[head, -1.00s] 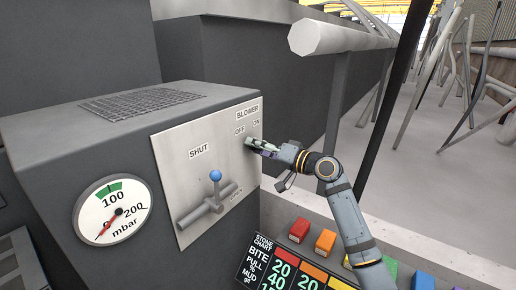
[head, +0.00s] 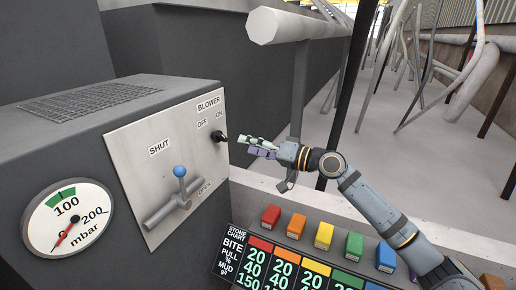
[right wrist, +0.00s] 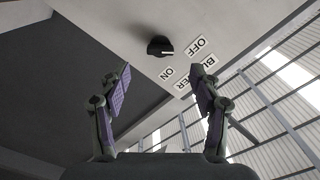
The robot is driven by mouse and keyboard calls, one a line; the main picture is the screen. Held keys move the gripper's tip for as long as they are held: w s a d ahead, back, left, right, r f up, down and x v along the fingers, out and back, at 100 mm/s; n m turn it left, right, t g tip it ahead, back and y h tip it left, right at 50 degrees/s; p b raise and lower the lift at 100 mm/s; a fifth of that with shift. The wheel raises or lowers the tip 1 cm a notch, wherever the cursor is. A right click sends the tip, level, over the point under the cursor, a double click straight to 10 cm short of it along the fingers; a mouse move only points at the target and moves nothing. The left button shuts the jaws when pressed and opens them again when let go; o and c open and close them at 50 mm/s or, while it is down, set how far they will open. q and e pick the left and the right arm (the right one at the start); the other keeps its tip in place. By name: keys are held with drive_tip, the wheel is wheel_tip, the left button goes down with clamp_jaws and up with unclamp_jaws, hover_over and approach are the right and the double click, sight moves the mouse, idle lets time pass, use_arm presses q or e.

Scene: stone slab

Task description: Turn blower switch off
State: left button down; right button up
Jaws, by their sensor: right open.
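The blower switch (head: 219,137) is a small black knob on the metal panel (head: 125,165), beside the OFF and ON labels under BLOWER. It also shows in the right wrist view (right wrist: 160,46), with a white mark on its side towards the labels. I cannot tell surely which label the mark points at. My right gripper (head: 245,146) is open and empty, just right of the knob with a gap between them. In the right wrist view its two fingers (right wrist: 161,78) stand wide apart, with the knob beyond and between them. My left gripper is not in view.
A blue-tipped lever (head: 179,171) with SHUT and OPEN labels is on the panel, left of the knob. A pressure gauge (head: 67,219) is at the left. A colour chart (head: 258,262) and coloured blocks (head: 297,226) lie below my right arm. A thick pipe (head: 298,25) runs above.

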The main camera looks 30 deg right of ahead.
drive_tip(key=shift+v, duration=1.05)
